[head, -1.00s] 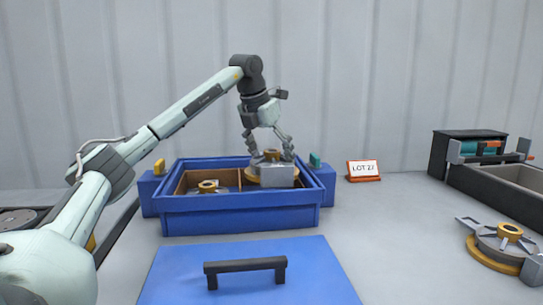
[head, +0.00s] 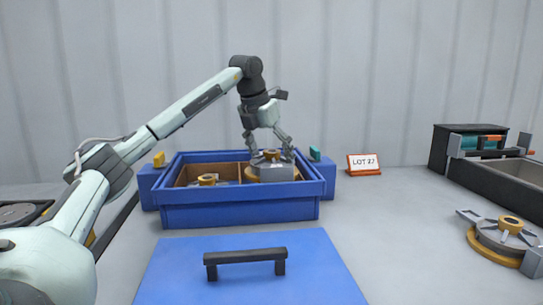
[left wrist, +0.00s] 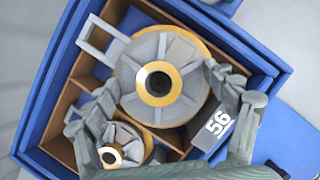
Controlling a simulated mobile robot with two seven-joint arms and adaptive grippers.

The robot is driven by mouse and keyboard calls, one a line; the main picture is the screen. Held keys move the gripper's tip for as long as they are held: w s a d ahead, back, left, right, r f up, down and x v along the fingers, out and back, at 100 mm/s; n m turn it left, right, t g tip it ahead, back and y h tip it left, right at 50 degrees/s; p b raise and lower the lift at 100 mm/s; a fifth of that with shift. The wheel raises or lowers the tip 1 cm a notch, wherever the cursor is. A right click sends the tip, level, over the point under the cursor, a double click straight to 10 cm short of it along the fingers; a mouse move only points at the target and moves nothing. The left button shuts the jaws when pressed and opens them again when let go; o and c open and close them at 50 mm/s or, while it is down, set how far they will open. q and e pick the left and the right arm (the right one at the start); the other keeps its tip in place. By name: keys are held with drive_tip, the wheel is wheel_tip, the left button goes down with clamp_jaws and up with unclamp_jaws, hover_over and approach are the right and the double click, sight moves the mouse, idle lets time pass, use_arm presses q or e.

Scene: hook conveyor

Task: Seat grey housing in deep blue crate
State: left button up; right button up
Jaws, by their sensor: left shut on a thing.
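The deep blue crate (head: 240,213) stands on the table, with tan dividers inside. My left gripper (head: 270,157) reaches down into its right part and is shut on the large grey housing (head: 277,173), which has gold rings and a side block. In the left wrist view the fingers lie on both sides of this housing (left wrist: 186,52), and its block is marked 56. The housing is level with the crate's rim; its underside is hidden, so I cannot tell whether it rests on the floor. My right gripper is not in view.
A smaller grey part with a gold hub (head: 207,180) lies in the crate's left part. A blue lid with a black handle (head: 245,257) lies in front. A similar housing (head: 505,238) lies at the right, by a dark bin (head: 490,185). A LOT sign (head: 364,164) stands behind.

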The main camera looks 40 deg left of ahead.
use_arm(q)
drive_tip(key=shift+f+b, duration=1.5)
drive_tip(key=shift+f, duration=1.5)
drive_tip(key=o, duration=1.5)
drive_tip(key=shift+c, duration=0.2)
drive_tip(key=v, duration=1.2)
